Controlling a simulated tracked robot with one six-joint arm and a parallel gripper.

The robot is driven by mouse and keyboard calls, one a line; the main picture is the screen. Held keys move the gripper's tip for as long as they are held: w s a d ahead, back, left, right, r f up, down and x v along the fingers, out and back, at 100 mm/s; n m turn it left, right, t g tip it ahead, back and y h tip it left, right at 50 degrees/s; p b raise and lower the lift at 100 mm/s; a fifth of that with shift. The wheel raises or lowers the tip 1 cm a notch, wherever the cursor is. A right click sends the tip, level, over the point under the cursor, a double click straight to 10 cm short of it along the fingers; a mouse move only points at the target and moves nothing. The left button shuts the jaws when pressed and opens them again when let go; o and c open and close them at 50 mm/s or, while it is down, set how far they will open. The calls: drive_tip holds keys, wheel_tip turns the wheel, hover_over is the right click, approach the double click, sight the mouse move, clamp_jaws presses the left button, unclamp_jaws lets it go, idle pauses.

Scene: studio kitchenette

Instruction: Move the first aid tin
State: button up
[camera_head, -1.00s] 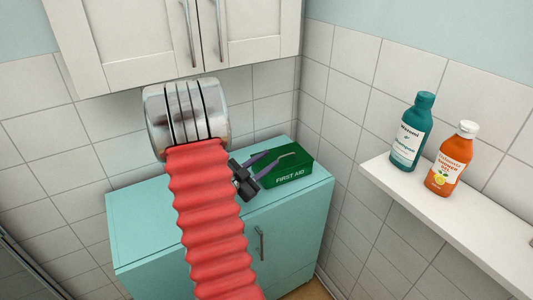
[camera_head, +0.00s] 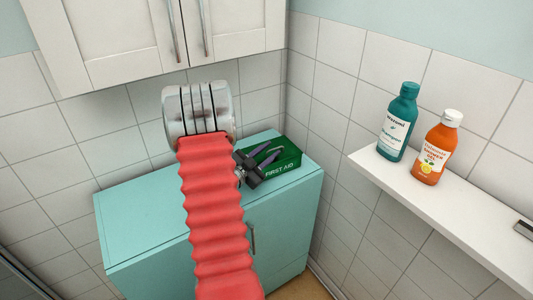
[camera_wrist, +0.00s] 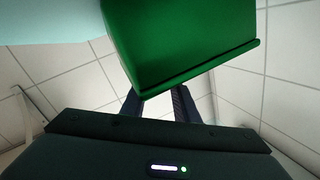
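The first aid tin (camera_head: 287,168) is a green box with white "FIRST AID" lettering, lying on the right part of the teal cabinet top (camera_head: 150,215). My gripper (camera_head: 274,149) is at the tin's left end, its dark fingers overlapping the tin's top in the head view. In the wrist view the green tin (camera_wrist: 190,40) fills the upper middle, and my fingers (camera_wrist: 157,100) show apart with a gap between them. The tin hides part of the fingers there. I cannot tell whether they touch it.
White wall cupboards (camera_head: 110,45) hang above my arm. A white shelf (camera_head: 440,215) on the right wall holds a teal bottle (camera_head: 398,122) and an orange bottle (camera_head: 436,148). Tiled walls meet behind the tin. The cabinet top's left part is clear.

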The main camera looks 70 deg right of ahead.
drive_tip(key=shift+c, duration=0.7)
clamp_jaws()
